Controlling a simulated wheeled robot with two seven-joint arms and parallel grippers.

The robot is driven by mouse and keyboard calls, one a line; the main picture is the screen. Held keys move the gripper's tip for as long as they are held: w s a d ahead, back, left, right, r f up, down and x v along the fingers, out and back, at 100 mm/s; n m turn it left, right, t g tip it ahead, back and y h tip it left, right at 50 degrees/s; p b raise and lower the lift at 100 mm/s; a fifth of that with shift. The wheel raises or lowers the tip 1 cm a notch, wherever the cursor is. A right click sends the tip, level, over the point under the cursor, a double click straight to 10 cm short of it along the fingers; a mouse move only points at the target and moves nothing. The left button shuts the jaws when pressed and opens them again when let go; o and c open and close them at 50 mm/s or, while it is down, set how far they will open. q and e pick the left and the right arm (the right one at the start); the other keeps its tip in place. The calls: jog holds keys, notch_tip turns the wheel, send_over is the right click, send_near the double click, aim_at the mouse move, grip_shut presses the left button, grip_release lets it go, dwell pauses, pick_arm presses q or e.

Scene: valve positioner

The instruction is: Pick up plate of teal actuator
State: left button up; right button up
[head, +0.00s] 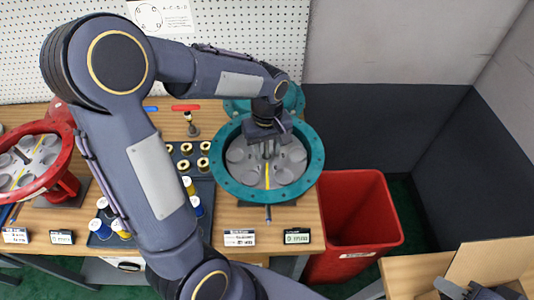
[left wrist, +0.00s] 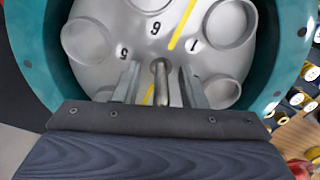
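The teal actuator (head: 314,170) is an open round housing on the workbench. Its grey plate (head: 240,176) lies inside, with round recesses and a yellow stripe; in the left wrist view the plate (left wrist: 110,65) also shows numbers. My left gripper (head: 268,152) reaches down over the middle of the plate. In the left wrist view its two fingers (left wrist: 160,85) stand on either side of the plate's central post (left wrist: 160,72), with a gap to each side, so it is open. My right gripper (head: 470,290) is partly visible at the bottom right; its finger state is unclear.
A red actuator (head: 68,150) stands at the left of the workbench. A dark tray (head: 205,222) holds gold rings and blue and yellow parts. A red bin (head: 387,215) stands right of the bench. Labels (head: 239,238) lie along the front edge.

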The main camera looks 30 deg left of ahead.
pick_arm(q)
grip_shut()
dwell(0.5)
